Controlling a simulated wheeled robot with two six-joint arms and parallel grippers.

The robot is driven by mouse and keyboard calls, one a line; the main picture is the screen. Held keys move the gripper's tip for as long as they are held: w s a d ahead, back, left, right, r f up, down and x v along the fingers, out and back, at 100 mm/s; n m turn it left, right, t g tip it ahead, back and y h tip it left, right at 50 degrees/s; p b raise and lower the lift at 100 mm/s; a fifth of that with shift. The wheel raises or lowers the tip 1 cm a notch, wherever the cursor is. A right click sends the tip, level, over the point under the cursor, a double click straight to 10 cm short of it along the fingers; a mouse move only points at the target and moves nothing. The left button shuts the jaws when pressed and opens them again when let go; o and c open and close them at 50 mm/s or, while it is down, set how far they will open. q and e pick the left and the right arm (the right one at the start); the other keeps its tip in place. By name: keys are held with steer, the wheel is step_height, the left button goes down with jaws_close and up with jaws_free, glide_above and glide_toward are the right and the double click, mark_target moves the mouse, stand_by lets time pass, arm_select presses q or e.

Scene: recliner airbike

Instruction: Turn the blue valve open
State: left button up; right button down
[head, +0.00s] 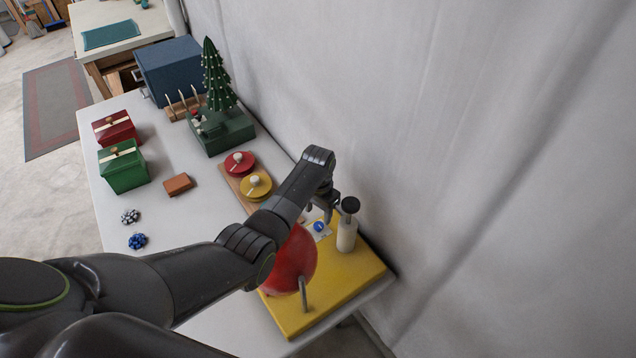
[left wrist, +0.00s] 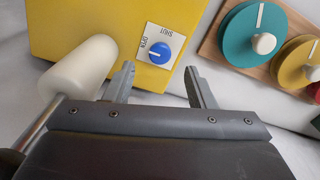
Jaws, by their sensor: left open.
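The blue valve is a round blue knob (left wrist: 160,51) on a white plate marked OPEN and SHUT, on the yellow box (left wrist: 90,40). A short white line shows on the knob; I cannot tell exactly where it points. In the head view the knob (head: 319,227) shows just beyond my left gripper (head: 326,212), on the yellow box (head: 345,282). My left gripper (left wrist: 160,82) is open and empty in the left wrist view. The knob appears between and ahead of its fingertips, with no contact visible. My right gripper is out of view.
A white cylinder with a black top (head: 346,235) stands close to the knob. Red (head: 240,163) and yellow (head: 256,185) dials lie farther back. The wall (head: 480,150) runs close along the right.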

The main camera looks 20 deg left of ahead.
mark_target(318, 225)
arm_select(q)
step_height(318, 225, up, 11)
steer(key=shift+b, duration=0.45)
steer(key=shift+a, duration=0.1)
